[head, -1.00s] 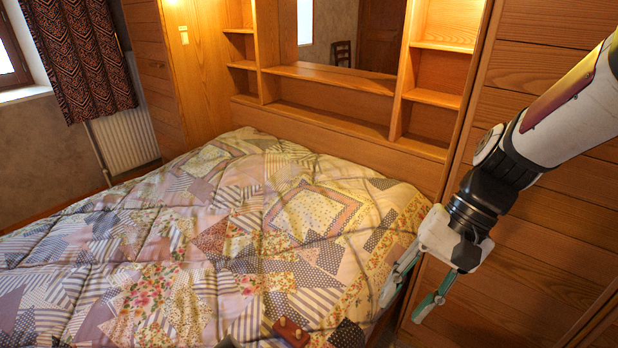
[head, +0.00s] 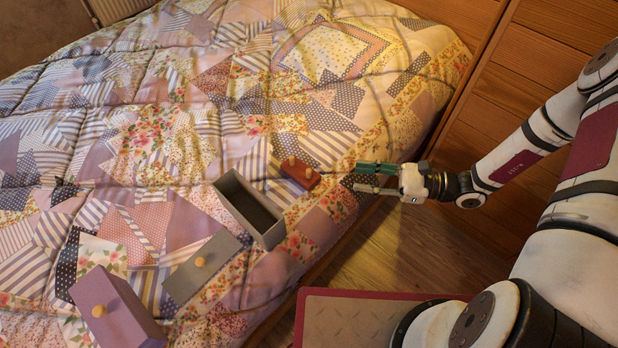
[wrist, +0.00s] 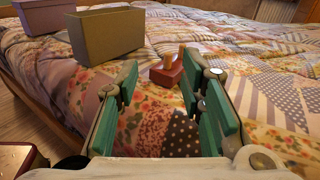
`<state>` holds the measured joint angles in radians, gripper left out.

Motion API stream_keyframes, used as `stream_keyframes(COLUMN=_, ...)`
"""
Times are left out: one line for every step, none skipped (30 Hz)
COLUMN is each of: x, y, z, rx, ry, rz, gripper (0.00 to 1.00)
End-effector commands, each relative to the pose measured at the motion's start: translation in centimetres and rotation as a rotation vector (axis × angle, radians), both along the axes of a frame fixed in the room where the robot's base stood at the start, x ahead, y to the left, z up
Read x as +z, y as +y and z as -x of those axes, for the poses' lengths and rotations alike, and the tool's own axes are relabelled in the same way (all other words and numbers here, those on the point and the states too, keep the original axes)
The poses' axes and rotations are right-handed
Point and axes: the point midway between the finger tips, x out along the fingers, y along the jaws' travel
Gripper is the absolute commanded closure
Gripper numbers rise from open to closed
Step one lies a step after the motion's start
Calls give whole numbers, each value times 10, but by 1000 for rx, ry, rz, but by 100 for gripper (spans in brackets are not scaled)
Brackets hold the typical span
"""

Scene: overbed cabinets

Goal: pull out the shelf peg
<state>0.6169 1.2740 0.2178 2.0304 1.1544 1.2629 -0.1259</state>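A small red-brown block (head: 301,175) lies on the patchwork quilt near the bed's right edge. Two short light wooden pegs stand up from it, one at the back left (head: 291,160) and one at the front right (head: 308,172). My gripper (head: 357,177) is just right of the block, pointing left at it, open and empty. In the wrist view the block (wrist: 166,75) and its upright pegs (wrist: 181,54) show ahead between the spread green fingers (wrist: 160,88). The fingers touch neither block nor pegs.
An open grey box (head: 232,193) stands left of the block, with a grey panel with a round knob (head: 190,278) beside it. A purple box with a knob (head: 125,318) is farther front left. A wooden cabinet (head: 520,90) rises behind my arm. The quilt (head: 160,130) beyond is clear.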

Motion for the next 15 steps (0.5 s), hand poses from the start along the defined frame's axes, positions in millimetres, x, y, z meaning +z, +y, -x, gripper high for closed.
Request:
stream_keyframes(x=-15, y=1, z=-1, rx=-30, ry=23, rz=-25, gripper=64)
stream_keyframes(x=-20, y=1, z=-2, rx=-45, ry=32, rz=-35, gripper=64)
stream_keyframes(x=-26, y=1, z=-3, rx=-61, ry=42, rz=-45, gripper=64)
stream_keyframes(x=-29, y=2, z=-3, rx=-70, ry=49, rz=-51, gripper=64)
stream_keyframes(x=-31, y=2, z=-4, rx=-77, ry=54, rz=-57, gripper=64)
stream_keyframes(x=-33, y=4, z=-5, rx=-85, ry=58, rz=-62, gripper=64)
stream_keyframes(x=-35, y=5, z=-5, rx=-88, ry=61, rz=-64, gripper=64)
stream_keyframes(x=-35, y=8, z=-6, rx=-89, ry=61, rz=-66, gripper=64)
stream_keyframes(x=-35, y=13, z=-7, rx=-90, ry=62, rz=-68, gripper=64)
stream_keyframes(x=-35, y=17, z=-8, rx=-90, ry=63, rz=-68, gripper=64)
stream_keyframes(x=-35, y=22, z=-8, rx=-89, ry=63, rz=-68, gripper=64)
stream_keyframes(x=-35, y=30, z=-9, rx=-87, ry=63, rz=-67, gripper=64)
stream_keyframes(x=-35, y=35, z=-10, rx=-87, ry=64, rz=-67, gripper=64)
stream_keyframes(x=-35, y=41, z=-12, rx=-87, ry=62, rz=-68, gripper=64)
stream_keyframes(x=-35, y=49, z=-13, rx=-87, ry=62, rz=-67, gripper=64)
